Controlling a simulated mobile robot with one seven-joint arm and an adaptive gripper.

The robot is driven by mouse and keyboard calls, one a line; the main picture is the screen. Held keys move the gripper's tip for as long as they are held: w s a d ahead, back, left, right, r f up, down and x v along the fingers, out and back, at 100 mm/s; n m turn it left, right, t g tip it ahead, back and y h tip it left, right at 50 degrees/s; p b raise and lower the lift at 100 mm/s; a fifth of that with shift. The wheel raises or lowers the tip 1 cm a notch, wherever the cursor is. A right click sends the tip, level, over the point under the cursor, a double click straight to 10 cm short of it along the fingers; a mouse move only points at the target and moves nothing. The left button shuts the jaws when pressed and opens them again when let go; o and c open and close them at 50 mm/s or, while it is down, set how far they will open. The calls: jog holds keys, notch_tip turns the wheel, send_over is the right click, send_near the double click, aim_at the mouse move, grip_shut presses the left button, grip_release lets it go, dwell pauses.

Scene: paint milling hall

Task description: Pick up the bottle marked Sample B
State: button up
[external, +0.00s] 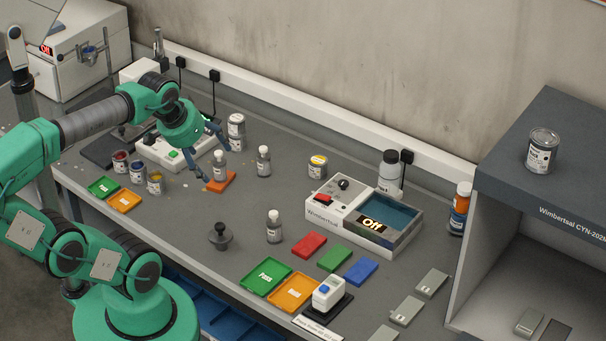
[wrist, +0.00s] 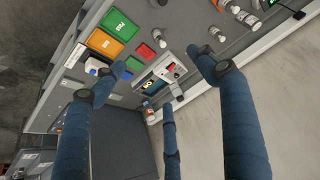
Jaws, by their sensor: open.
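Three small grey bottles with white caps stand upright on the bench: one on an orange pad (external: 220,168), one to its right (external: 264,162) and one nearer the front (external: 274,230). Their labels are too small to read, so I cannot tell which is Sample B. My gripper (external: 209,160) is open, its blue fingers spread close to the bottle on the orange pad; I cannot tell whether they touch it. In the wrist view my gripper (wrist: 157,66) shows spread fingers with nothing held. A small bottle (wrist: 216,33) shows there beyond the fingers.
Open paint tins (external: 155,183) stand left of my gripper, and a stacked tin pair (external: 236,132) behind it. A device marked Off (external: 332,212), a green tray (external: 265,277) and an orange tray (external: 293,293) lie to the right. Bare bench lies between the bottles.

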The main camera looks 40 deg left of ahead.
jog(key=w+d+r+p, duration=0.1)
jog(key=w+r+p, duration=0.2)
jog(key=w+r, duration=0.45)
jog(key=g+p, duration=0.6)
jog(key=p, duration=0.6)
send_over(394, 153)
jog(key=f, duration=2.6)
jog(key=shift+s+a, duration=0.2)
jog(key=shift+w+d+f, duration=0.15)
jog(key=shift+f, duration=0.35)
